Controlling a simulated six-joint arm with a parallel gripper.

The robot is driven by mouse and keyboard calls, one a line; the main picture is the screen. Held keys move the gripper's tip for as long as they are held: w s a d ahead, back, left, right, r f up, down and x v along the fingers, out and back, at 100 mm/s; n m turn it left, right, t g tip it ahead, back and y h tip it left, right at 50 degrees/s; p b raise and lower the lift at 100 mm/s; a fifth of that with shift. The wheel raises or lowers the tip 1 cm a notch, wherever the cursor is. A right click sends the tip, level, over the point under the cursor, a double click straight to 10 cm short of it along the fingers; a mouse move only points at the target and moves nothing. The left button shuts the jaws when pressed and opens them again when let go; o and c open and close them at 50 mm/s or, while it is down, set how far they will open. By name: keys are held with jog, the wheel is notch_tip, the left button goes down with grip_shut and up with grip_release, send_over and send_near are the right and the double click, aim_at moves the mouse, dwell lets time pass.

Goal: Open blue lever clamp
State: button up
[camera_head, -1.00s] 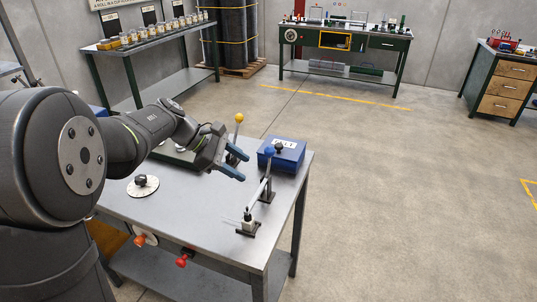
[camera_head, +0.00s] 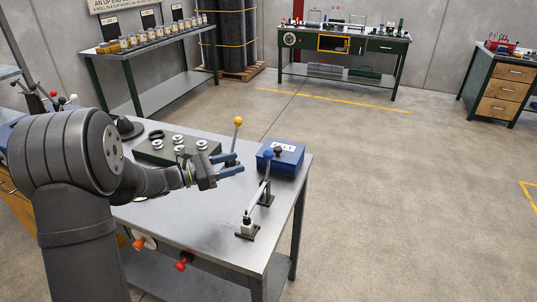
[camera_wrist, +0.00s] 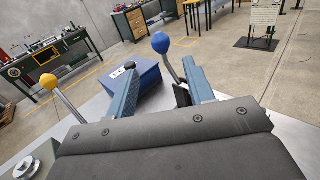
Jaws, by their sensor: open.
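The blue lever clamp shows a blue ball knob (camera_head: 268,155) on a slanted metal lever, beside the front of a blue box. Its dark base is bolted near the table's right edge. In the wrist view the blue knob (camera_wrist: 161,43) and its shaft rise between my two fingers, beyond the fingertips or near them; contact cannot be told. My gripper (camera_head: 239,164) is open and empty, its blue-padded fingers pointing right toward the lever. The lower part of the clamp is hidden behind a finger in the wrist view.
A yellow-knobbed lever (camera_head: 237,122) stands close behind my gripper. The blue box (camera_head: 288,158) with a black knob sits just behind the clamp. A green block with metal rings (camera_head: 176,150) lies left.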

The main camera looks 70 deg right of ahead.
aim_at(269, 154)
jog(key=x, duration=1.1)
jog(key=shift+s+d, duration=0.25)
jog(key=shift+s, duration=0.05)
jog(key=shift+c, duration=0.5)
grip_shut()
